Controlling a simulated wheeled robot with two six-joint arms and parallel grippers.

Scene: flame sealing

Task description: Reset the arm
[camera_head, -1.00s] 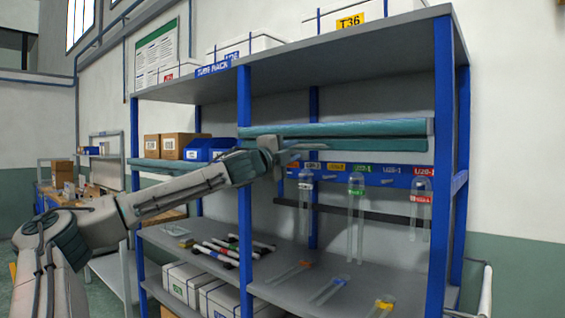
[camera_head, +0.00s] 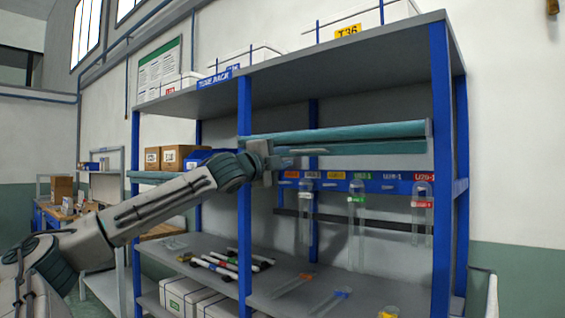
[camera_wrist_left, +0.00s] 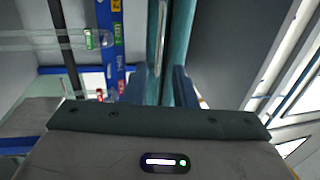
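My left gripper (camera_head: 305,155) reaches in from the left, in front of the shelf rack's blue middle post and just below the teal rail (camera_head: 365,133). Its fingers look apart, with nothing seen held. In the left wrist view the two fingers (camera_wrist_left: 162,85) stand apart, with the teal rail (camera_wrist_left: 178,45) showing between and beyond them. Clear tubes hang from the labelled blue strip (camera_head: 375,181): one with a white label (camera_head: 305,225), one with a green label (camera_head: 357,220) and one with a red label (camera_head: 422,215). My right gripper is out of view.
On the lower shelf (camera_head: 375,285) lie several white markers (camera_head: 225,262) and clear tubes with orange, blue and yellow ends. White boxes (camera_head: 375,22) stand on top. Cardboard boxes (camera_head: 180,157) sit behind my arm. Blue posts (camera_head: 441,170) frame the rack.

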